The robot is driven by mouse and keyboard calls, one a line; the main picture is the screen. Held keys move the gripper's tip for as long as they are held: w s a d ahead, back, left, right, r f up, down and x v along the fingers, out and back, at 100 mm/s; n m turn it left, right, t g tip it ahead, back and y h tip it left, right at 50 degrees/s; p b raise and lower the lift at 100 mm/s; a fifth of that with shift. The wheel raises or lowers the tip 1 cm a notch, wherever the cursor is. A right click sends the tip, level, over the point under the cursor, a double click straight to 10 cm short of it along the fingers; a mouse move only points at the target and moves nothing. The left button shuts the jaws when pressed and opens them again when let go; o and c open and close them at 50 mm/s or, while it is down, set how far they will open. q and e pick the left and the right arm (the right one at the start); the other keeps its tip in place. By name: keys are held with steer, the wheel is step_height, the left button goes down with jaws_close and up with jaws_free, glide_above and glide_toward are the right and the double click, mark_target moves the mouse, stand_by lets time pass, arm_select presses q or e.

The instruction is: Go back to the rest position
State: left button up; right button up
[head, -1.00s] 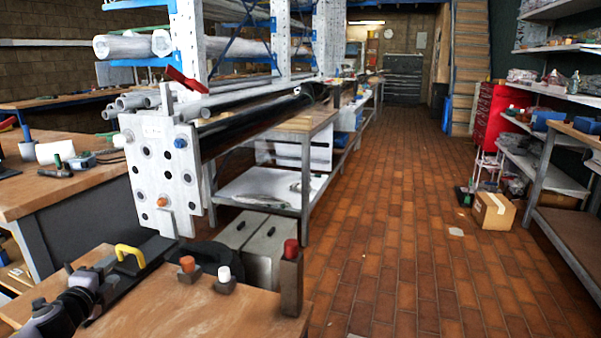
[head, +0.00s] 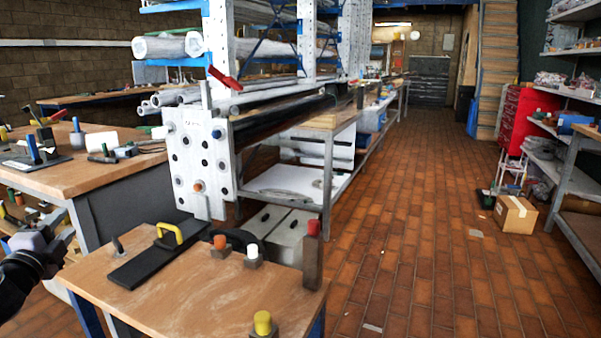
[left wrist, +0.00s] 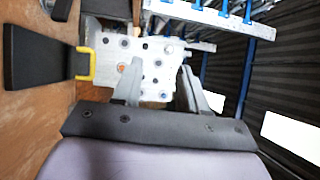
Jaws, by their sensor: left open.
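My left gripper (head: 68,232) is at the left edge of the head view, beside the near wooden table and clear of it. Its two fingers are apart in the left wrist view (left wrist: 160,82), with nothing between them. Beyond the fingers stands the white mast flange plate (head: 199,165), with round holes and an orange plug (head: 197,187). The plate also shows in the left wrist view (left wrist: 143,62). My right gripper is not in view.
On the near table (head: 190,300) lie a black plate with a yellow handle (head: 170,236) and orange, white, red and yellow-topped pieces. A workbench (head: 85,170) with tools stands at left. A cardboard box (head: 515,214) is on the floor at right.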

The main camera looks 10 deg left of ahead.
arm_select(q)
step_height(320, 180, down, 5)
steer(key=a+n+g+y, duration=0.15)
steer(key=n+g, duration=0.25)
steer(key=n, duration=0.6)
steer(key=s+d+f+g+h, duration=0.15)
steer(key=s+d+f, duration=0.25)
steer(key=d+f, duration=0.4)
steer(key=s+d+f+h, duration=0.3)
steer(key=s+d+f, duration=0.1)
steer(key=d+f, duration=0.3)
steer(key=s+d+f+g+h, duration=0.15)
steer(key=s+d+f, duration=0.25)
steer(key=d+f, duration=0.4)
steer(key=s+d+f+n+g+h, duration=0.1)
steer(key=s+d+f+n+h, duration=0.2)
steer(key=s+d, duration=1.25)
step_height(320, 180, up, 14)
steer(key=p, duration=1.7)
steer(key=shift+w+a+m, duration=0.25)
steer(key=shift+m, duration=0.05)
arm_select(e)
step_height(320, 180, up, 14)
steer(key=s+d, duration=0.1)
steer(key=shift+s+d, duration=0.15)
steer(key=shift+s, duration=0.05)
